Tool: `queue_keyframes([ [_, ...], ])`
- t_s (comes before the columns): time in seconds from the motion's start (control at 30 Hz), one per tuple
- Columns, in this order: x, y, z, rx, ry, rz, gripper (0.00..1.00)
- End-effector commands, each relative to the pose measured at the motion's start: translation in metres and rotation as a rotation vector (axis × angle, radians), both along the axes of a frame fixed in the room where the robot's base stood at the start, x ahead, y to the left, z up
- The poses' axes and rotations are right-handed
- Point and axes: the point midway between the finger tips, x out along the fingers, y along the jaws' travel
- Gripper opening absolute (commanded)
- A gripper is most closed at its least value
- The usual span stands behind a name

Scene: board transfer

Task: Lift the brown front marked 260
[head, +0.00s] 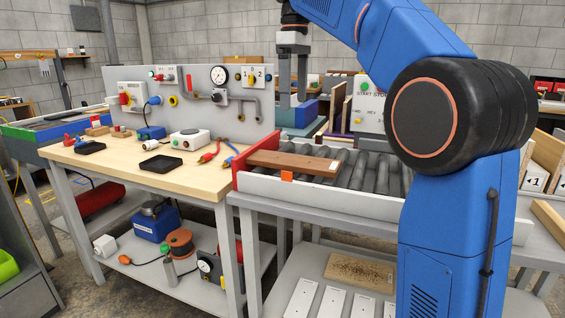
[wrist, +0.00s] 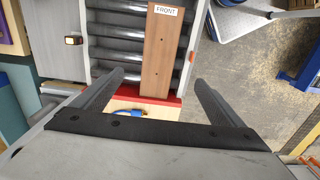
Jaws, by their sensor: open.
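A brown board (head: 293,163) lies flat on the grey roller conveyor (head: 372,172), its left end close to the red end stop (head: 241,166). In the wrist view the brown board (wrist: 163,55) bears a white label reading FRONT; I cannot read a 260 on it. Two small dark holes show in its face. My gripper (head: 292,102) hangs fingers down above and behind the conveyor in the head view. In the wrist view my gripper (wrist: 160,80) is open and empty, with the board in line between its fingers, below and apart from them.
A workbench (head: 130,176) with a panel of gauges, valves and small parts stands left of the conveyor. A control box (head: 369,103) marked START STOP stands behind the rollers. My blue arm hides the conveyor's right part. Pale boards (head: 320,303) lie on the shelf below.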

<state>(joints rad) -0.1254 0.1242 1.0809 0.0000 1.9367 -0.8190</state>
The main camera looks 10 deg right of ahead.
Motion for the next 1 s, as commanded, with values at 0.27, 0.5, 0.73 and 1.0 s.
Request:
queue_keyframes([
  [0.27, -0.002, 0.0, -0.047, 0.0, 0.004, -0.001, 0.92],
  [0.5, -0.001, 0.0, -0.089, 0.0, 0.003, -0.002, 0.92],
  [0.73, -0.001, 0.0, -0.112, 0.0, 0.0, -0.002, 0.92],
  [1.0, 0.001, 0.0, -0.134, 0.0, 0.001, -0.002, 0.92],
])
